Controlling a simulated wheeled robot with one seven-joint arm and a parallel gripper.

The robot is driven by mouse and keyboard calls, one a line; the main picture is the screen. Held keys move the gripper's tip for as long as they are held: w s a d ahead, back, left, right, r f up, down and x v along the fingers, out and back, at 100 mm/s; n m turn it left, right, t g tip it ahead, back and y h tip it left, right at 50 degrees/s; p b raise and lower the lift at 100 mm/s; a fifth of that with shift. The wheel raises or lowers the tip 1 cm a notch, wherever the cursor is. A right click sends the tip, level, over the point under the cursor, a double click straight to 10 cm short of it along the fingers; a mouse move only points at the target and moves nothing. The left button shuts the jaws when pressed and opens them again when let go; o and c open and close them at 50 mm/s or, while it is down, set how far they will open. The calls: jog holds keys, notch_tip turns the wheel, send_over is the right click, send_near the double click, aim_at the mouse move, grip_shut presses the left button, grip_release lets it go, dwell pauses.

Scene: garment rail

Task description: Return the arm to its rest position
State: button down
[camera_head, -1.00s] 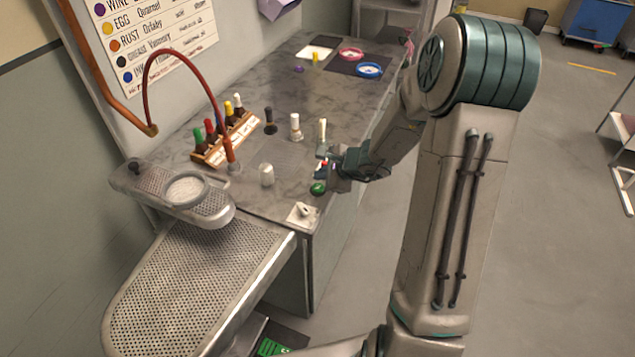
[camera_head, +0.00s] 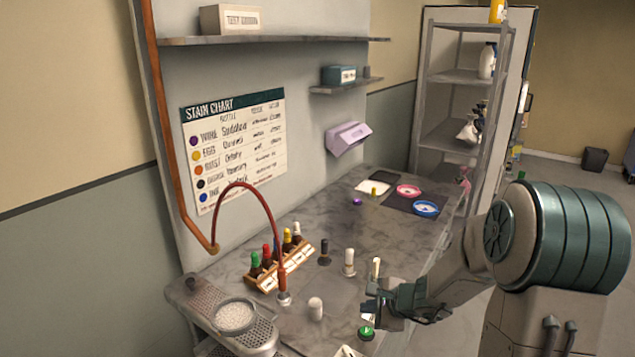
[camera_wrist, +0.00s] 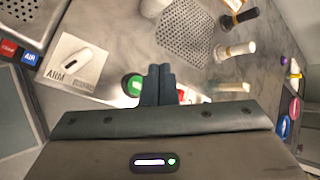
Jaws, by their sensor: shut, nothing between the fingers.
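My gripper (camera_head: 372,300) is above the front right part of the grey marbled counter (camera_head: 222,268). Its two fingers (camera_wrist: 158,84) are together in the wrist view, with nothing between them. A round green-topped item (camera_head: 366,333) lies just below the gripper, and it also shows left of the fingertips in the wrist view (camera_wrist: 133,85). My arm reaches in from the right side of the head view. The arm's lower part is out of the head view.
A pink dish (camera_head: 408,190) and blue dish (camera_head: 425,209) sit farther back. Wall shelves (camera_head: 270,40) hang above; a shelving unit (camera_head: 460,76) stands behind.

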jog(key=s+a+r+n+g, duration=0.2)
jog(key=s+a+r+n, duration=0.1)
jog(key=s+r+n, duration=0.25)
jog(key=s+a+r+n+g, duration=0.1)
jog(key=s+a+r+n, duration=0.3)
jog(key=s, duration=0.3)
jog(key=s+d+r+n+h, duration=0.2)
jog(key=s+d+n, duration=0.1)
jog(key=s, duration=0.3)
jog(key=s+d+r+n+h, duration=0.2)
jog(key=s+d+n+h, duration=0.1)
jog(key=s, duration=0.4)
jog(key=shift+d+r+n+g, duration=0.2)
jog(key=shift+d+n+g, duration=0.25)
jog(key=shift+n, duration=0.8)
jog(key=shift+s, duration=0.15)
